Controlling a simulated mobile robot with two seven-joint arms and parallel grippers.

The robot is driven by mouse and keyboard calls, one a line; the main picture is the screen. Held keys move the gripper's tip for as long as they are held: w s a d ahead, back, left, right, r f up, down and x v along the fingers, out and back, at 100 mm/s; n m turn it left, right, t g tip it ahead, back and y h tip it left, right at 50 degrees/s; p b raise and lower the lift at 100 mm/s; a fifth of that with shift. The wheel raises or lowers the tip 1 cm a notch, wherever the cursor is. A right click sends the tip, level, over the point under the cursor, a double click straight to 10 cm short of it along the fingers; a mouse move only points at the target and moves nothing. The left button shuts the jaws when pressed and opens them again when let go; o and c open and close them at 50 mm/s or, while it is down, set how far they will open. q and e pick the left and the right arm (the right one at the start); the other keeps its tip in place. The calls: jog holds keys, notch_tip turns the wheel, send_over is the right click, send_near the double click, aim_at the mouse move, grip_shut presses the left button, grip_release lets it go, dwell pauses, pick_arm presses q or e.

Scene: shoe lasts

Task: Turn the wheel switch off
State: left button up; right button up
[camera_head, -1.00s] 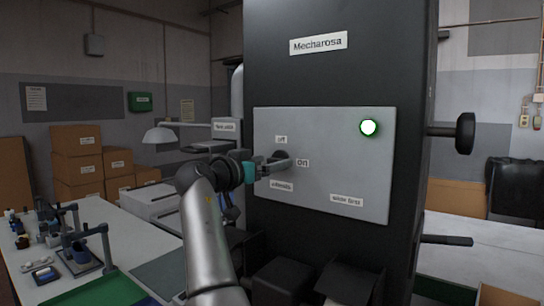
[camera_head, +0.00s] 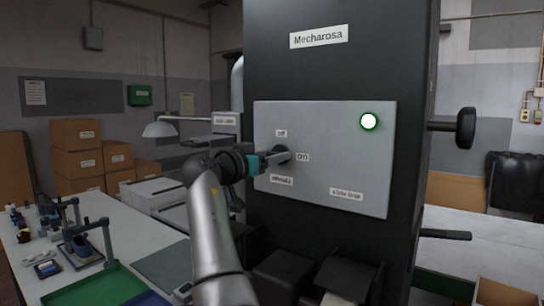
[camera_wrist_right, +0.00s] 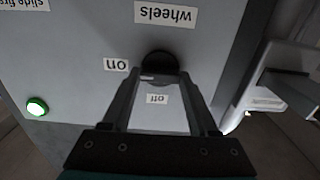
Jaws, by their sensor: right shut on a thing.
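The wheel switch (camera_head: 283,153) is a dark round knob on the light grey panel of the black machine. It also shows in the right wrist view (camera_wrist_right: 158,63). Labels "off" (camera_head: 281,133), "on" (camera_head: 303,157) and a lower one (camera_head: 281,180), which reads "wheels" in the wrist view (camera_wrist_right: 165,14), surround it. My right gripper (camera_head: 276,157) is shut on the switch, with one finger on each side of it in the wrist view (camera_wrist_right: 160,76). The fingers partly hide the knob, and I cannot tell exactly which label it points to. My left gripper is not in view.
A lit lamp with a green rim (camera_head: 369,121) is at the panel's upper right. A workbench (camera_head: 105,230) with tools and a green tray (camera_head: 93,287) stands left; cardboard boxes (camera_head: 78,160) are behind.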

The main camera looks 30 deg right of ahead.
jog(key=c, duration=0.4)
jog(key=shift+o, duration=0.2)
jog(key=shift+n, duration=0.5)
jog(key=shift+w+a+f+n+p, duration=0.1)
jog(key=shift+n+p, duration=2.15)
jog(key=shift+n, duration=1.95)
jog(key=shift+w+n+p, duration=0.1)
jog(key=shift+n+p, duration=2.1)
jog(key=shift+n, duration=2.3)
